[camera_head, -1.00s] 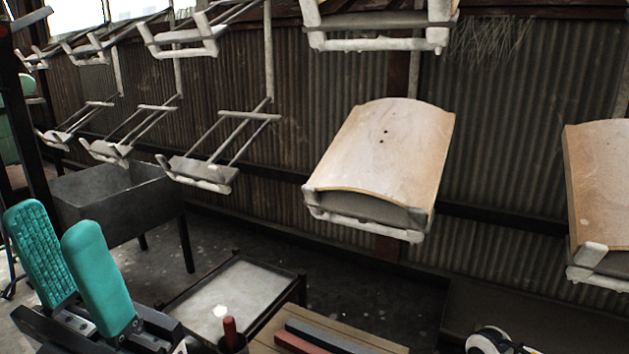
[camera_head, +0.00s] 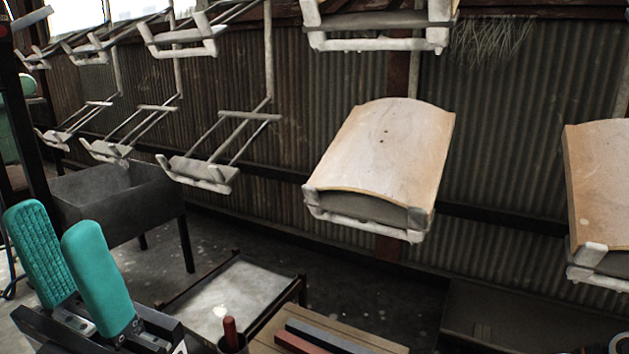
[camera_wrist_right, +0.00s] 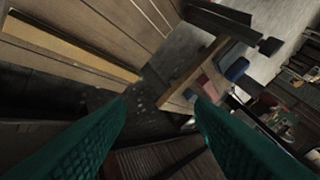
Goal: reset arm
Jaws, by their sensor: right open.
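My left gripper (camera_head: 68,268) is at the lower left of the head view. Its two teal fingers stand upright with a gap between them, and nothing is between them. My right gripper (camera_wrist_right: 160,110) shows in the right wrist view as two teal fingers spread wide apart, with no object between them. In the head view only a small part of what may be my right arm shows at the lower right corner.
Hangers on the conveyor stand along the corrugated wall; one bears a curved wooden panel (camera_head: 385,150), and another panel (camera_head: 600,185) is at the right edge. A metal bin (camera_head: 115,205), a low tray table (camera_head: 235,295) and a wooden bench top (camera_head: 325,335) are below.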

